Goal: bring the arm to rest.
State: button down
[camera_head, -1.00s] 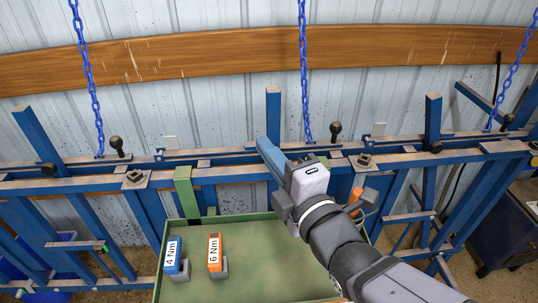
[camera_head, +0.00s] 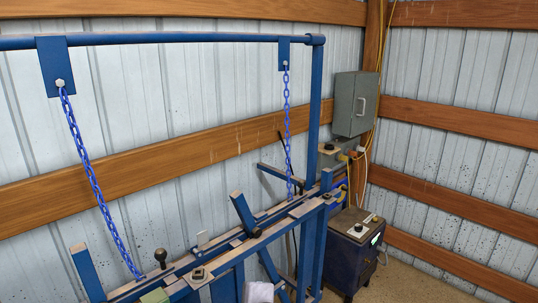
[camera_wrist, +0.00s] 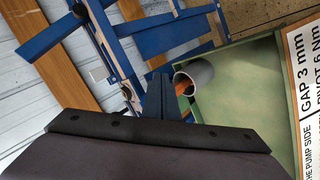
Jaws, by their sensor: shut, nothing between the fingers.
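My gripper (camera_wrist: 160,98) shows in the wrist view as dark blue-grey fingers rising from a dark plate at the bottom. The fingers are shut with nothing between them. In the wrist view they appear in front of the blue frame and beside a grey cup with something orange in it. In the head view only a pale piece of my arm (camera_head: 259,293) shows at the bottom edge. The gripper fingers are out of that view.
A blue rack (camera_head: 250,235) with hanging blue chains (camera_head: 95,185) stands along the wall. A grey cup (camera_wrist: 200,72) stands at a green tray (camera_wrist: 245,90), with a printed sign (camera_wrist: 305,70) to the right. A dark cabinet (camera_head: 352,250) and grey box (camera_head: 354,104) are at the corner.

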jog(key=s+d+f+m+g+h, duration=0.2)
jog(key=d+f+m+h, duration=0.1)
jog(key=d+f+m, duration=0.55)
jog(key=s+d+f+m+g+h, duration=0.1)
jog(key=s+d+f+m+g, duration=0.1)
jog(key=s+d+m, duration=0.3)
jog(key=s+d+f+m+g, duration=0.3)
jog(key=s+d+m+g, duration=0.1)
jog(key=s+d, duration=0.4)
jog(key=shift+s+d+m+h+b, duration=0.3)
jog(key=shift+d+m+h+b, duration=0.1)
jog(key=shift+m, duration=0.45)
